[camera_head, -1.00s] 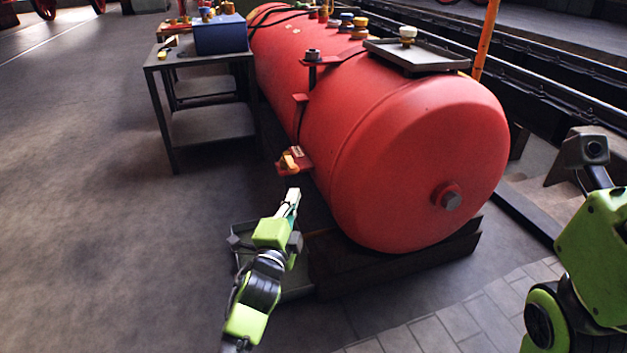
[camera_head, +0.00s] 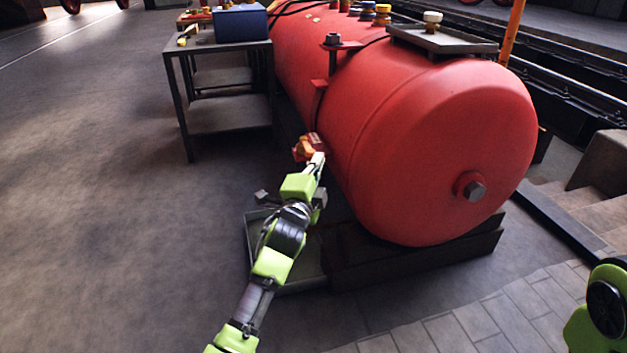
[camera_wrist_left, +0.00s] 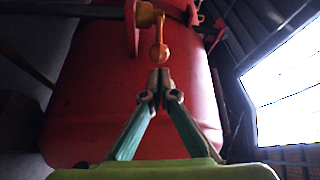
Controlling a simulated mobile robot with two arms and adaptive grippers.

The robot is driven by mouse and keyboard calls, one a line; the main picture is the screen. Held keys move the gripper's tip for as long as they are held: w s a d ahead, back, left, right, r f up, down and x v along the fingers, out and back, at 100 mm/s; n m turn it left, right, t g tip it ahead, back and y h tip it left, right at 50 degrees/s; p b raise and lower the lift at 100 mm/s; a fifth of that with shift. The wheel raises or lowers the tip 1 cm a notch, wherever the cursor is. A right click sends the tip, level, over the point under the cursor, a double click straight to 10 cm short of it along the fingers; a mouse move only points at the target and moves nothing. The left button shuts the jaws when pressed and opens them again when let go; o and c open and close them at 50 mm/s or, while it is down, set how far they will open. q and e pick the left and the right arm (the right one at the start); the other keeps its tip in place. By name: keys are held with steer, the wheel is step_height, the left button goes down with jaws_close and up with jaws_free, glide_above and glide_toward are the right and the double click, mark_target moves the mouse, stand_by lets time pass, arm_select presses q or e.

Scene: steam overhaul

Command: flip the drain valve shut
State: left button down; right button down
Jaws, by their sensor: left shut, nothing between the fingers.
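The drain valve (camera_head: 306,147) is a small red fitting with an orange-yellow handle, low on the side of the big red tank (camera_head: 420,140). In the left wrist view the orange handle (camera_wrist_left: 160,50) hangs from its pivot and ends in a round knob. My left gripper (camera_head: 318,160) is shut and empty, close to the valve and partly covering it in the head view. In the left wrist view its fingertips (camera_wrist_left: 160,76) lie just below the knob; I cannot tell whether they touch it. My right gripper is out of view; only part of my right arm shows.
A grey tray (camera_head: 252,240) lies on the floor under my left arm. A metal table (camera_head: 225,115) with a blue box (camera_head: 241,23) stands at the back left. The floor at the left is clear. Steps (camera_head: 600,200) are at the right.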

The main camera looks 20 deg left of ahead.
arm_select(q)
steer(key=shift+w+a+b, duration=0.1)
steer(key=shift+w+b, duration=0.25)
steer(key=shift+w, duration=0.7)
